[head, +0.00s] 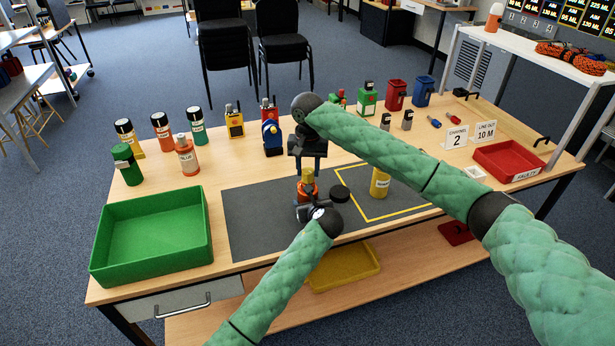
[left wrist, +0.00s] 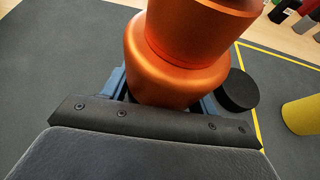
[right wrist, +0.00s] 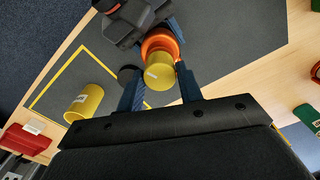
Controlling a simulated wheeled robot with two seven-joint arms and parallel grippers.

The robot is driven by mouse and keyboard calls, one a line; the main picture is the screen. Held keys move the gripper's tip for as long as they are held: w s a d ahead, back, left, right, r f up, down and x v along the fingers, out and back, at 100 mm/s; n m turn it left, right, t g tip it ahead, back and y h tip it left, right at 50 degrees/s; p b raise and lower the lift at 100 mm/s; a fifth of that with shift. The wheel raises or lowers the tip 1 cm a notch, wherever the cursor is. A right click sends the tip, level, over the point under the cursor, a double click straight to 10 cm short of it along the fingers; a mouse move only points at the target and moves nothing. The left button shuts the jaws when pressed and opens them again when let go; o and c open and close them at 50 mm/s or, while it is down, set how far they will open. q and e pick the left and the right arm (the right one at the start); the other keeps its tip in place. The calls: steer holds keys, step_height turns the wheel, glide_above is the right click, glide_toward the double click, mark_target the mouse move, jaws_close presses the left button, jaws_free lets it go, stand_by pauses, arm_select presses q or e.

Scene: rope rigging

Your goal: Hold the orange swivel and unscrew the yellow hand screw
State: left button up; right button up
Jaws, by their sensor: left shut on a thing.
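The orange swivel (head: 304,195) stands upright on the dark mat. My left gripper (head: 309,207) is shut around its lower part. In the left wrist view the swivel (left wrist: 180,70) fills the space between the blue fingers. The yellow hand screw (head: 307,175) sits on top of the swivel. My right gripper (head: 307,163) points down just above the screw, with its fingers apart.
A black disc (head: 340,194) lies just right of the swivel. A labelled yellow cylinder (head: 380,184) stands inside the yellow outline. A green tray (head: 150,267) is at the left, a red tray (head: 518,179) at the right. Bottles and several devices line the back.

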mark_target(308, 170)
steer(key=c, duration=0.4)
steer(key=shift+o, duration=0.2)
steer(key=n, duration=0.4)
steer(key=shift+n, duration=0.4)
steer(key=n, duration=0.5)
steer(key=shift+n, duration=0.3)
steer(key=o, duration=0.8)
steer(key=shift+c, duration=0.2)
steer(key=shift+r, duration=0.1)
steer(key=shift+r, duration=1.95)
